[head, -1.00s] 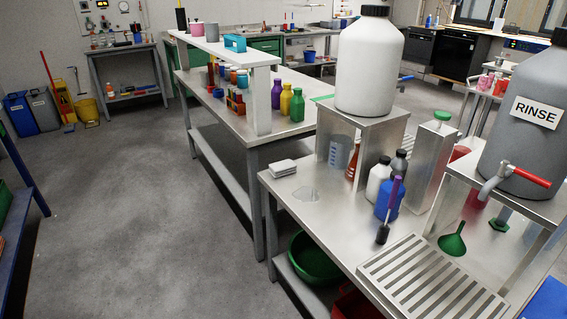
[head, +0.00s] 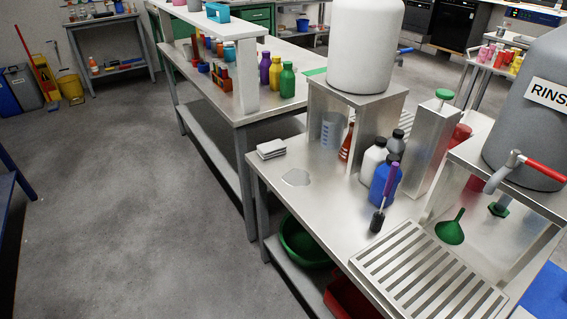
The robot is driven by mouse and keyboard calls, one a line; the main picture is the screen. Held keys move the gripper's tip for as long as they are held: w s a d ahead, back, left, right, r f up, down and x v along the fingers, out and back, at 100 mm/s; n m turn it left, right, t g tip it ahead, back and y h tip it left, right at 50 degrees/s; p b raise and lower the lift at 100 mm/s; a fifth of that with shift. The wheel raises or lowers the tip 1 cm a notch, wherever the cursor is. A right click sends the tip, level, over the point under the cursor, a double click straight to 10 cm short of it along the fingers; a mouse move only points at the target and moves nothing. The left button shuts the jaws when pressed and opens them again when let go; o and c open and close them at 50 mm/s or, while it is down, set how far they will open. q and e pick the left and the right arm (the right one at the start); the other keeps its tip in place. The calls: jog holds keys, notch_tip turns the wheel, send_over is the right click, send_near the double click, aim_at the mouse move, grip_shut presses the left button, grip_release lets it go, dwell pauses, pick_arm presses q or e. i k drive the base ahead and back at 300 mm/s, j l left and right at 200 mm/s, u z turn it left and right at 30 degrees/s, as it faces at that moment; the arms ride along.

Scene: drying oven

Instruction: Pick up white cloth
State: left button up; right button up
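The white cloth (head: 271,149) looks like a small folded stack. It lies flat near the far left corner of the steel bench (head: 268,181). A small clear puddle or wet patch (head: 296,177) is on the bench just in front of it. Nothing touches or covers the cloth. Neither of my grippers shows in the head view.
Right of the cloth stand a steel riser with a large white container (head: 365,45), a blue bottle (head: 384,182) and a brush (head: 378,219). A slatted drain rack (head: 425,272) and green funnel (head: 451,229) are nearer. The floor (head: 120,215) at left is clear.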

aim_at(274, 148)
jog(key=k, duration=0.5)
jog(key=k+z, duration=0.15)
jog(key=z, duration=0.85)
jog(key=j+z, duration=0.1)
jog(key=z, duration=0.35)
jog(key=i+j+z, duration=0.1)
jog(key=z, duration=0.3)
jog(key=i+j, duration=0.1)
jog(key=j, duration=0.9)
jog(key=i+j, duration=0.15)
jog(key=j, duration=0.3)
jog(key=i+j, duration=0.1)
jog(key=j, duration=0.4)
jog(key=i+j, duration=0.1)
jog(key=j, duration=0.4)
